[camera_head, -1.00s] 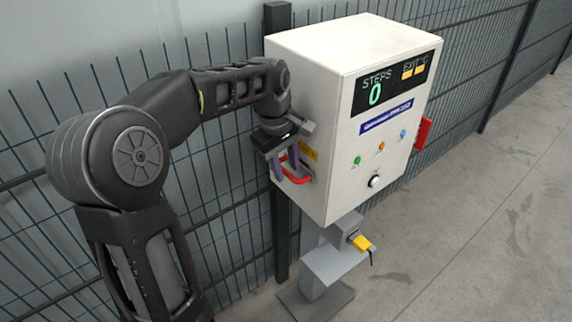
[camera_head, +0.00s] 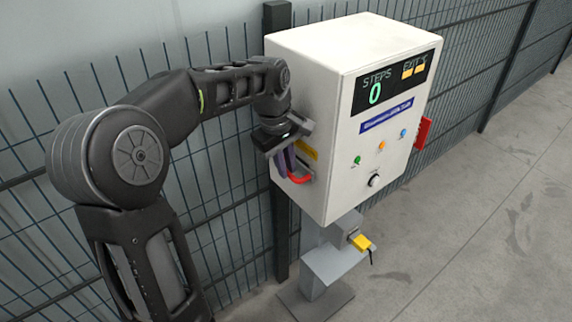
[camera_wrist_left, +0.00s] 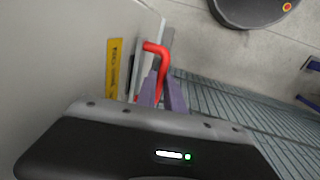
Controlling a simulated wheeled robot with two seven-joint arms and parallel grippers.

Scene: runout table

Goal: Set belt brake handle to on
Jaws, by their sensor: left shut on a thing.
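The red belt brake handle (camera_head: 300,178) is on the left side of the white control cabinet (camera_head: 310,120), below a yellow label (camera_head: 307,150). My left gripper (camera_head: 287,163) is at the handle with its purple fingers closed together on it. In the left wrist view the bent red handle (camera_wrist_left: 161,52) sticks out from between the fingertips of my left gripper (camera_wrist_left: 162,82), beside the yellow label (camera_wrist_left: 116,68). The fingers hide part of the handle. My right gripper is not in view.
The cabinet stands on a grey pedestal (camera_head: 330,262) with a yellow plug (camera_head: 361,243). Its front has a display reading STEPS 0, coloured buttons and a knob (camera_head: 374,181). A wire fence (camera_head: 232,190) runs behind. The floor to the right is clear.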

